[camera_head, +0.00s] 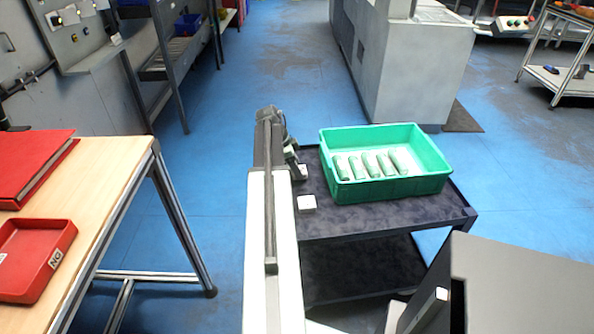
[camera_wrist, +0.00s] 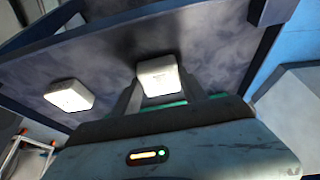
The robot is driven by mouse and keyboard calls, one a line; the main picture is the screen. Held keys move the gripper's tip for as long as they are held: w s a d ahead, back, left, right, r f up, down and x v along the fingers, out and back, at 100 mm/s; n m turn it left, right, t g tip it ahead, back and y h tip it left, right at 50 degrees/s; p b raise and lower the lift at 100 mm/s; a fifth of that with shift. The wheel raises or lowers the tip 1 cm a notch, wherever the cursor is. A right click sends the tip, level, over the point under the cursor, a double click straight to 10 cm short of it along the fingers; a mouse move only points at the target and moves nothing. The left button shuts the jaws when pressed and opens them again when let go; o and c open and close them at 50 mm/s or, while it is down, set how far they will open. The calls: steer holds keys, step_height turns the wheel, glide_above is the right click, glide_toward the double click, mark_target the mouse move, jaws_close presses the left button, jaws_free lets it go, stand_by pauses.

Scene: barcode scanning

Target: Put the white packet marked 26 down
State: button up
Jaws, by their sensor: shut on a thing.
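My gripper (camera_wrist: 160,92) is shut on a small white packet (camera_wrist: 158,74), which sits between its two fingertips in the wrist view. In the head view the held packet (camera_head: 301,172) shows beside my gripper (camera_head: 295,163), over the left edge of the dark cart top (camera_head: 400,212). I cannot tell whether it touches the surface. A second white packet (camera_head: 307,203) lies on the cart top nearer to me; it also shows at the left in the wrist view (camera_wrist: 69,95). No number can be read on either packet.
A green crate (camera_head: 412,189) with several pale green rolls (camera_head: 378,164) stands on the cart, right of my gripper. A wooden table (camera_head: 110,172) with a red tray (camera_head: 38,260) and a red case (camera_head: 28,165) is at the left. A strip of cart top in front of the crate is bare.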

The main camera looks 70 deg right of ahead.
steer(key=shift+f, duration=0.2)
steer(key=o, duration=1.5)
steer(key=shift+r, duration=0.15)
steer(key=shift+r, duration=0.3)
steer(key=p+v, duration=1.1)
steer(key=shift+w+r, duration=0.1)
steer(key=shift+r, duration=0.15)
